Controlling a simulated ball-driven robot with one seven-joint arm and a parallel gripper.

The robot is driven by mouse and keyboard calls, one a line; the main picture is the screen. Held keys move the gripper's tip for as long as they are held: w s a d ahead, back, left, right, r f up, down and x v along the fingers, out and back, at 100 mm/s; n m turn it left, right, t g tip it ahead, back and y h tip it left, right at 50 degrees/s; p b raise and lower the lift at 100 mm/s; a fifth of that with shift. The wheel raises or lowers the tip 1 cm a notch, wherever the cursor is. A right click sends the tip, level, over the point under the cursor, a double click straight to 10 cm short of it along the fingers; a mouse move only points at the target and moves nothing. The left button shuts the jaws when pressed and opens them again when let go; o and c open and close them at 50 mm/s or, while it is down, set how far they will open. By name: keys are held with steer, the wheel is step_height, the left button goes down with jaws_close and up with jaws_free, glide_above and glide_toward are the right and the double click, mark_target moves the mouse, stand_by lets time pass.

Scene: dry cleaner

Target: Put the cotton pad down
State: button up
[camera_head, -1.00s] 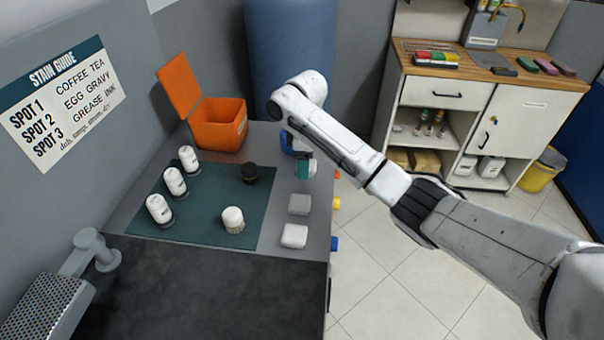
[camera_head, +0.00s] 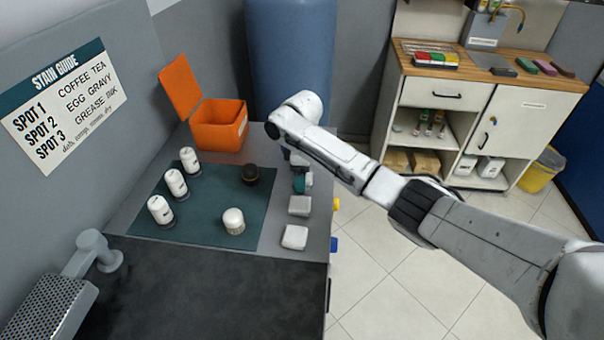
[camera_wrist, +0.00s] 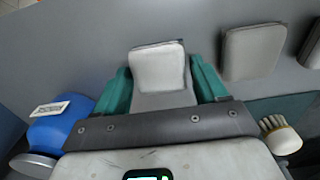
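Near the right edge of the grey counter, my gripper (camera_head: 299,184) points down with its teal fingers low over the surface. The wrist view shows the two teal fingers (camera_wrist: 163,80) on either side of a whitish square cotton pad (camera_wrist: 158,68). The fingers sit close along its sides and appear shut on it. The pad also shows as a small pale patch (camera_head: 309,179) in the head view. It is at or very near the counter top; I cannot tell whether it touches. Two more pale pads (camera_head: 299,205) (camera_head: 294,237) lie in line on the counter.
A teal mat (camera_head: 205,215) holds several white bottles (camera_head: 176,183), a dark round item (camera_head: 250,174) and a white-topped brush (camera_head: 233,221). An open orange bin (camera_head: 218,128) stands behind. A blue object (camera_wrist: 60,125) is left of my gripper in the wrist view.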

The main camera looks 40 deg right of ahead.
steer(key=shift+o, duration=0.9)
step_height(320, 180, up, 12)
steer(key=shift+r+b, duration=0.2)
steer(key=shift+b, duration=0.1)
